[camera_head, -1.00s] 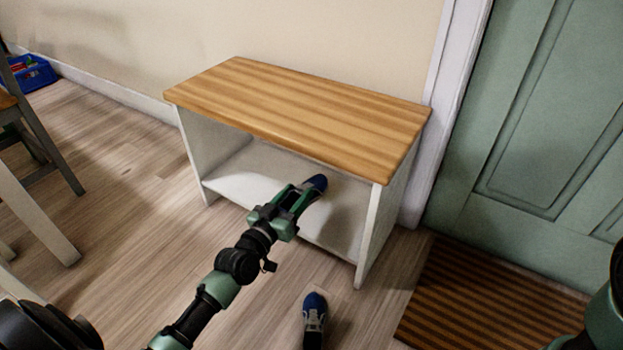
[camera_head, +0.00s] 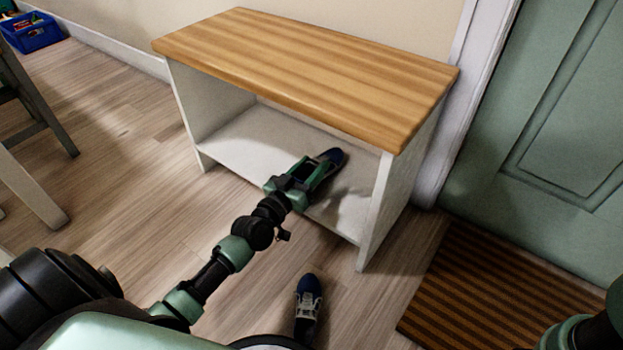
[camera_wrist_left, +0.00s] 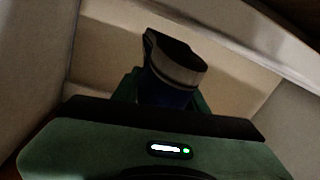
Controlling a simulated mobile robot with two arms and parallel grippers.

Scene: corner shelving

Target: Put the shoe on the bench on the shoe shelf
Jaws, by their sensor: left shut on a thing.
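The bench (camera_head: 300,62) has a wooden top and white sides, with a white lower shelf (camera_head: 245,150) that serves as the shoe shelf. My left gripper (camera_head: 318,176) reaches into the open front of the bench, over the right part of that shelf. It is shut on a dark blue shoe (camera_head: 333,157), whose far end shows beyond the fingers. In the left wrist view the shoe (camera_wrist_left: 178,72) sits between the fingers, its pale band and dark opening visible. I cannot tell whether it touches the shelf. A second blue and grey shoe (camera_head: 308,297) stands on the floor in front. My right gripper is not seen.
A striped brown doormat (camera_head: 480,290) lies before the green door (camera_head: 560,130) at the right. A chair (camera_head: 35,130) and a blue bin (camera_head: 32,38) are at the left. The wooden floor left of the bench is clear.

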